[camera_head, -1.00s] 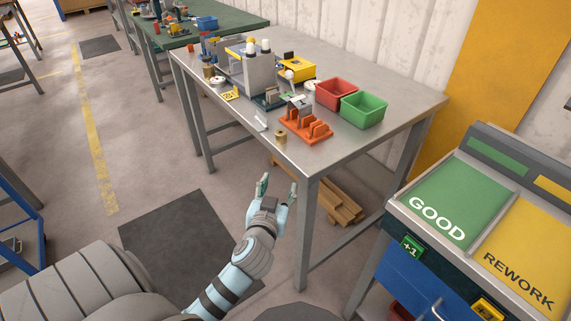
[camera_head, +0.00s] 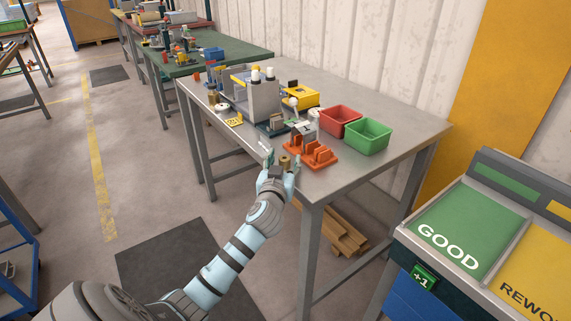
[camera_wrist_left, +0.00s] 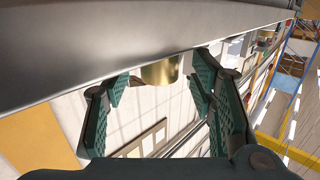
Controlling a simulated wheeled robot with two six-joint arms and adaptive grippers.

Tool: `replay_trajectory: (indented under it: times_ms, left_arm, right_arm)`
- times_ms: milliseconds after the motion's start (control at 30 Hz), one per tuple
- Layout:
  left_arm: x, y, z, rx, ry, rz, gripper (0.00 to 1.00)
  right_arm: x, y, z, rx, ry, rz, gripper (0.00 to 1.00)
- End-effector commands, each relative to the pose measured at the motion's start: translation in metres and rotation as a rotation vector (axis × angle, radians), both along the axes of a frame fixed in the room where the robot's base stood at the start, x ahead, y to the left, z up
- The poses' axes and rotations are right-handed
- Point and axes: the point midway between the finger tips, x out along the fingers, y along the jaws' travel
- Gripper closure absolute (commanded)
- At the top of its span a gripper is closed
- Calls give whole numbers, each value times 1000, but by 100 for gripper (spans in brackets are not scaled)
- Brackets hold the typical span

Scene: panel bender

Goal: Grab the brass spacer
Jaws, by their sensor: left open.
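The brass spacer (camera_head: 285,161), a small gold cylinder, stands on the metal table near its front edge, left of the orange rack. My left gripper (camera_head: 282,166) is open at the table's front edge, with a fingertip showing on either side of the spacer in the head view. In the left wrist view the spacer (camera_wrist_left: 161,71) appears in the gap between the two green fingers of the open gripper (camera_wrist_left: 158,75). I cannot tell whether a finger touches it. My right gripper is in neither view.
The orange rack (camera_head: 312,154) stands close to the right of the spacer. Behind it are a red bin (camera_head: 340,119) and a green bin (camera_head: 367,137). A grey machine (camera_head: 257,96) and small items crowd the table's left. The table top at right is bare.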

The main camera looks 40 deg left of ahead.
Motion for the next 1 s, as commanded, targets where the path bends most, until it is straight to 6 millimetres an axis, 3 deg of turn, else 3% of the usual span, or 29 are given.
replay_trajectory:
  times_ms: [67,367,633,767,867,1000]
  left_arm:
    - [0,0,0,0,0,0,53]
    - [0,0,0,0,0,0,100]
    - [0,-1,2,0,0,0,100]
    - [0,-1,14,-1,-3,-1,100]
    - [0,-1,35,0,-4,-2,100]
    - [0,0,86,2,-7,-1,100]
  right_arm:
    - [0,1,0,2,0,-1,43]
    - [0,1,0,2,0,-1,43]
    - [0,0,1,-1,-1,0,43]
    - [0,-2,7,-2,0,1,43]
    - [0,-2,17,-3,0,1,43]
    - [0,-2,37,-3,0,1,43]
